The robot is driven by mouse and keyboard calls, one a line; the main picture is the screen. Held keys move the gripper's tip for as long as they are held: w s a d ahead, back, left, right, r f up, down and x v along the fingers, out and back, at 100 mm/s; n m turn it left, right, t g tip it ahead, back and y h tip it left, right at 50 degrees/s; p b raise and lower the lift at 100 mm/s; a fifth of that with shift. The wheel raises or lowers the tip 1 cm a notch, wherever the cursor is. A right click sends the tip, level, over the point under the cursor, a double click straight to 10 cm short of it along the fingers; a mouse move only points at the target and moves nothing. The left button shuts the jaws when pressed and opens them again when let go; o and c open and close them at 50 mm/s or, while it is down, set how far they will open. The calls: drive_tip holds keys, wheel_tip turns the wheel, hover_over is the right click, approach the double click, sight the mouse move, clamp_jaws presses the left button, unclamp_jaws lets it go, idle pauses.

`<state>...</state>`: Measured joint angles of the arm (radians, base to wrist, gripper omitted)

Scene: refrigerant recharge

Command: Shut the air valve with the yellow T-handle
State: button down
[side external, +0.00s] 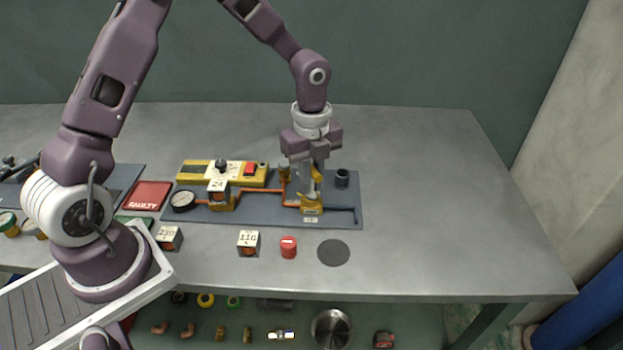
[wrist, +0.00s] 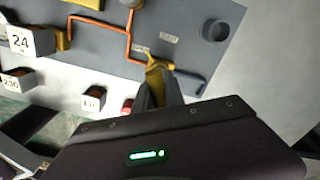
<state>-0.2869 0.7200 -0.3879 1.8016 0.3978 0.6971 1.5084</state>
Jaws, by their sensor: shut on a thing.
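My gripper (side external: 309,194) points down at the right part of the grey-blue board (side external: 250,218). It is shut on the yellow T-handle, which shows just beyond the fingertips in the wrist view (wrist: 154,64). The fingers hide part of the handle, so its exact angle is hard to tell. The yellow valve body (side external: 312,208) shows below the fingers in the side view, with a small label in front of it. In the wrist view my gripper (wrist: 156,84) meets the handle near the end of the orange pipe (wrist: 100,24).
Blocks (side external: 248,243) and a red cylinder (side external: 289,247) stand in front. The table's right side is clear.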

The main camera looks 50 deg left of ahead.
sight(312, 167)
drive_tip(key=shift+m, duration=2.1)
drive_tip(key=m, duration=0.3)
drive_tip(key=shift+m, duration=1.2)
drive_tip(key=shift+n, duration=0.7)
drive_tip(key=shift+r, duration=0.1)
drive_tip(key=shift+r, duration=2.15)
